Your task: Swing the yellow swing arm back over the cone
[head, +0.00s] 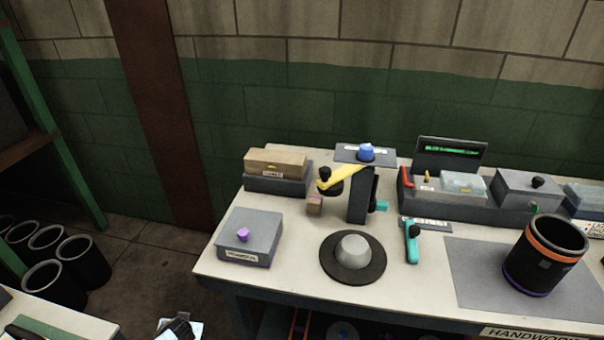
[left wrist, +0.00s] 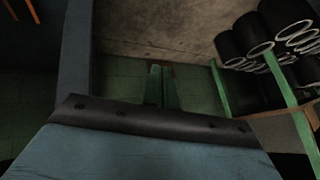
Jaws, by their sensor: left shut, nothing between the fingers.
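The yellow swing arm (head: 345,177) sits on top of a dark upright post (head: 361,196) on the workbench. It points left and a little toward me, with a black knob (head: 324,174) at its free end. The cone (head: 352,249), a grey rounded dome on a round black base (head: 352,276), stands in front of the post. The arm's free end is behind and left of the cone, not over it. My left gripper (left wrist: 162,82) is shut and empty in the left wrist view, away from the bench top. My right gripper is not in view.
A grey box with a purple knob (head: 255,236) stands left of the cone. A teal-handled tool (head: 411,243) lies right of it, then a black cylinder with an orange band (head: 545,256). Black sleeves (head: 87,262) stand far left.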

